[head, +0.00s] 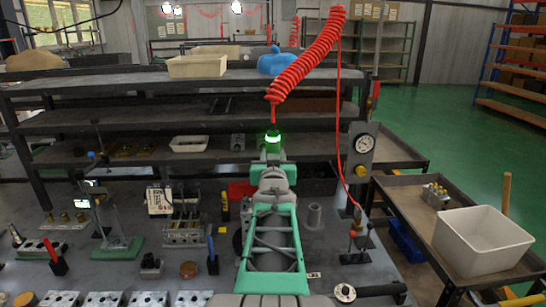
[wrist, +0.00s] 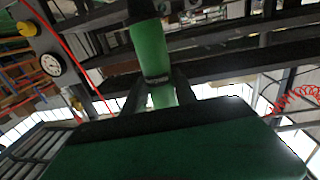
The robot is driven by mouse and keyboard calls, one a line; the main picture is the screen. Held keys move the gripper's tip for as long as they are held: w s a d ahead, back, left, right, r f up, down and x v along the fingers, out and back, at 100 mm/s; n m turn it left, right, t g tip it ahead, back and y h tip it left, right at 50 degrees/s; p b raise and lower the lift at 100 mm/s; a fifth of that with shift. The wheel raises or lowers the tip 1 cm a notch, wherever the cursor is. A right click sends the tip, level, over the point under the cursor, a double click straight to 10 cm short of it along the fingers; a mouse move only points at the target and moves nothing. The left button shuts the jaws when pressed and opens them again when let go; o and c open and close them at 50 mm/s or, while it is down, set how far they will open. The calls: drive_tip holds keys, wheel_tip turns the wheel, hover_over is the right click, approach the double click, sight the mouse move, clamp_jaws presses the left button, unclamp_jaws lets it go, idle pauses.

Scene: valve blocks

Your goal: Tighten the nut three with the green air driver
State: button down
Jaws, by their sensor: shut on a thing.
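The green air driver (head: 272,140) is upright above the bench in the head view, its top joined to a red coiled hose. My gripper (head: 272,157) is shut on it. In the wrist view the green body of the air driver (wrist: 150,50) stands between the two dark fingers of my gripper (wrist: 160,84). The driver's lower end is hidden behind my arm in the head view. Several silver valve blocks (head: 148,299) lie in a row at the near edge of the bench. I cannot tell which nut is nut three.
A valve block (head: 184,235) and a green stand (head: 117,247) are on the bench left of my arm. A pressure gauge (head: 362,144) stands on the right. A white bin (head: 482,240) sits on the right cart. Shelves (head: 75,122) cross behind.

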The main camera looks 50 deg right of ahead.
drive_tip(key=shift+f+b, duration=0.75)
drive_tip(key=shift+b, duration=0.5)
drive_tip(key=shift+r+b, duration=0.1)
drive_tip(key=shift+b, duration=0.35)
idle(0.5)
drive_tip(key=shift+f+b, duration=0.2)
drive_tip(key=shift+b, duration=0.45)
idle(0.8)
drive_tip(key=shift+f+b, duration=0.6)
drive_tip(key=shift+b, duration=0.45)
idle(2.0)
drive_tip(key=shift+r, duration=0.1)
